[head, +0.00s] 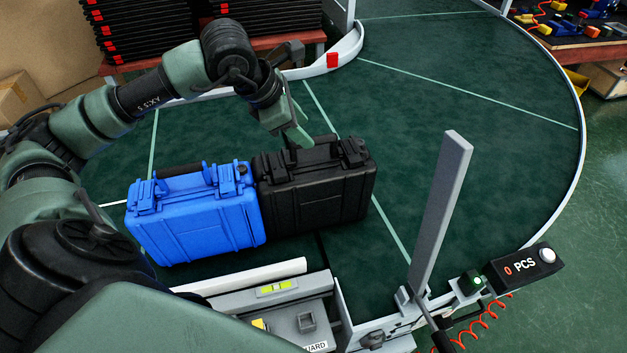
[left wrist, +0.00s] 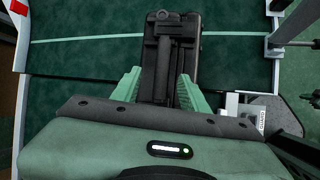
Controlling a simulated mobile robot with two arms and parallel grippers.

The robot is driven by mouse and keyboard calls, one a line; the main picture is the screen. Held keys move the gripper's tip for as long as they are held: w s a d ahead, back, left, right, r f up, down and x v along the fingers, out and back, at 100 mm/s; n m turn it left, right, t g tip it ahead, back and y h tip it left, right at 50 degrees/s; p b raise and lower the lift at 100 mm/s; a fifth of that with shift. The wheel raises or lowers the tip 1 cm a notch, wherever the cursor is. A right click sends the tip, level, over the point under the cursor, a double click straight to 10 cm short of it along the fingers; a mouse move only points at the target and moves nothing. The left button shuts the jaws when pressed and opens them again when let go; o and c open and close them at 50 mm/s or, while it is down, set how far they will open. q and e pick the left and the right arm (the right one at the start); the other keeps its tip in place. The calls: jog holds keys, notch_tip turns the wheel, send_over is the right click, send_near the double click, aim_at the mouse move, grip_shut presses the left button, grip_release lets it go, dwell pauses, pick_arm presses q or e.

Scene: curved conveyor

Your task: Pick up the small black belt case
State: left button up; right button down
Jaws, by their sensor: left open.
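The small black case (head: 318,197) stands upright on the dark green conveyor belt, its handle on top and latches at its upper edge. It also shows in the left wrist view (left wrist: 186,52), between and beyond the fingers. My left gripper (head: 298,137) comes in from the upper left, with its green fingers at the case's top by the handle. In the left wrist view the fingers (left wrist: 160,88) are spread on either side of the handle. Whether they touch the case I cannot tell. My right gripper is not in view.
A blue case (head: 197,222) stands right beside the black case on its left. A tall grey post (head: 441,210) rises at the right, near a PCS counter box (head: 522,265). A white rail borders the curved belt. The belt behind and right of the cases is clear.

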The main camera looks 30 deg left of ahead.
pick_arm(q)
jog(key=shift+w+d+f+p, duration=0.25)
jog(key=shift+f+p, duration=0.25)
jog(key=shift+f, duration=0.05)
jog(key=shift+w+d+f+p, duration=0.25)
jog(key=shift+f+p, duration=0.2)
jog(key=shift+f, duration=0.05)
jog(key=x, duration=0.2)
jog(key=p+x, duration=0.1)
jog(key=shift+w+a+f, duration=0.2)
jog(key=shift+w, duration=0.05)
jog(key=shift+f, duration=0.15)
grip_shut()
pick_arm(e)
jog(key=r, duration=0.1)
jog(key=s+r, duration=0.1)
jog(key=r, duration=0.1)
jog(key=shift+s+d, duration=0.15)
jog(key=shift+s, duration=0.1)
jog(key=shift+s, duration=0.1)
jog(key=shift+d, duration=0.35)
